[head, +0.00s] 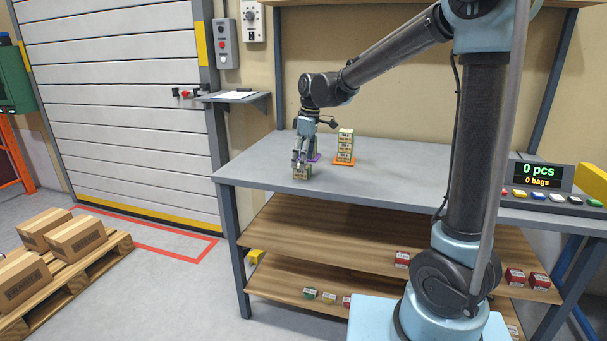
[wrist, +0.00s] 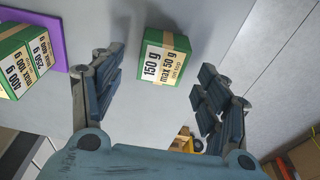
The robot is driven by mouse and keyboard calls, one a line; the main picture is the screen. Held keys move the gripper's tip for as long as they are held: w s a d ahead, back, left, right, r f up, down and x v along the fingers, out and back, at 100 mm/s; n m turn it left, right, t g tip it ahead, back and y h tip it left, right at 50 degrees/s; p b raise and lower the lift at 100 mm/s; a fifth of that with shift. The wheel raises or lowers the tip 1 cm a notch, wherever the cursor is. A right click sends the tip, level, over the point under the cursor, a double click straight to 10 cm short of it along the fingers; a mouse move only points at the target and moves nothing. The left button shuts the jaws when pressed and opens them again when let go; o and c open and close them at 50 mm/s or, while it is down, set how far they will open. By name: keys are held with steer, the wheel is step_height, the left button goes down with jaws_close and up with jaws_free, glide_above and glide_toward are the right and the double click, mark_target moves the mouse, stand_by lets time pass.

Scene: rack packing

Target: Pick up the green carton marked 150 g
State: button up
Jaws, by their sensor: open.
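The green carton marked 150 g (wrist: 165,60) shows in the wrist view, with a brown band and a "max 50 g" label. In the head view the carton (head: 302,174) stands alone near the table's front left edge. My gripper (head: 300,158) is above it and partly hides it. In the wrist view my gripper (wrist: 160,70) is open, with one finger on each side of the carton in the picture. I see no finger touching it. How far the fingertips are above it is hard to tell.
A purple mat (wrist: 45,28) holds green cartons (wrist: 20,62) marked 400 g and 250 g, left of my gripper. An orange mat (head: 343,161) with a carton stack (head: 345,143) lies farther right. The grey table (head: 400,178) is clear to the right. Small boxes sit on lower shelves (head: 330,236).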

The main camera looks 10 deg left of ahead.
mark_target(302, 172)
steer(key=shift+a+f, duration=0.1)
steer(key=shift+f, duration=1.9)
steer(key=c, duration=1.2)
steer(key=shift+r, duration=0.1)
steer(key=shift+c, duration=0.2)
